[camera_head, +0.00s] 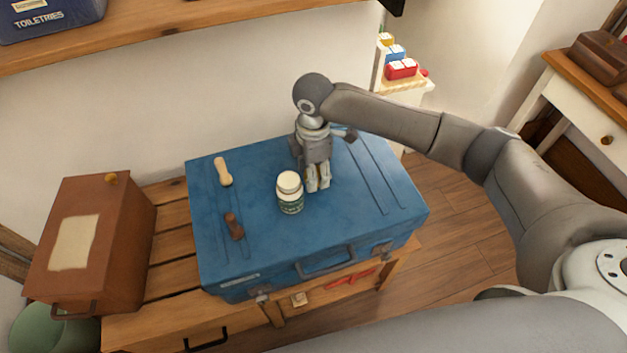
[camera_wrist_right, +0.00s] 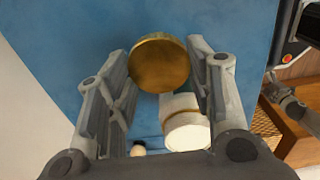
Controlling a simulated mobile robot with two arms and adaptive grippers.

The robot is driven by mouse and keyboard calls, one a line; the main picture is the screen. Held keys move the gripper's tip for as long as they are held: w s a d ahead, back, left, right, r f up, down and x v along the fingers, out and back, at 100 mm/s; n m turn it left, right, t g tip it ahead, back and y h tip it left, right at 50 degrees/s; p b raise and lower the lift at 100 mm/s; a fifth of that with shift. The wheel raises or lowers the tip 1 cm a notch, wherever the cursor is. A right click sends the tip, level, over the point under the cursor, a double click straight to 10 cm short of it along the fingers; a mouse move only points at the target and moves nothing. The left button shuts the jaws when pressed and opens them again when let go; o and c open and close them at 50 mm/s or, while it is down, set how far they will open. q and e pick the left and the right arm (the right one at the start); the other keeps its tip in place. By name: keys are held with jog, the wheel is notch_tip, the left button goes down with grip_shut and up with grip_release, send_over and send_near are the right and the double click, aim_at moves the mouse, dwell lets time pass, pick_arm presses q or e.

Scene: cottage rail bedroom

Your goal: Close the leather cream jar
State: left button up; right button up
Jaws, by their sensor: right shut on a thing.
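In the right wrist view, the gripper (camera_wrist_right: 163,75) is shut on a round gold lid (camera_wrist_right: 160,65), held edgewise between the fingers. The jar (camera_wrist_right: 187,130) shows beside and below the lid, apart from it. In the head view the fingers mostly hide the lid. My left gripper is not in view.
A pale wooden tool (camera_head: 223,172) and a brown one (camera_head: 235,227) lie on the case, left of the jar. A brown box (camera_head: 130,235) stands on the slatted bench at left. A shelf (camera_head: 190,25) runs above. The case's right side is clear.

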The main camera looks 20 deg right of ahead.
notch_tip(320, 180, up, 12)
jog(key=shift+r, duration=0.2)
dwell(0.4)
jog(key=shift+s+d+m, duration=0.8)
jog(key=shift+s+m, duration=1.55)
jog(key=shift+m, duration=0.7)
jog(key=shift+s+d+m, duration=0.75)
jog(key=shift+s+m, duration=1.55)
jog(key=shift+m, duration=0.8)
jog(key=shift+s+d+m, duration=0.8)
jog(key=shift+s+m, duration=1.55)
jog(key=shift+m, duration=0.7)
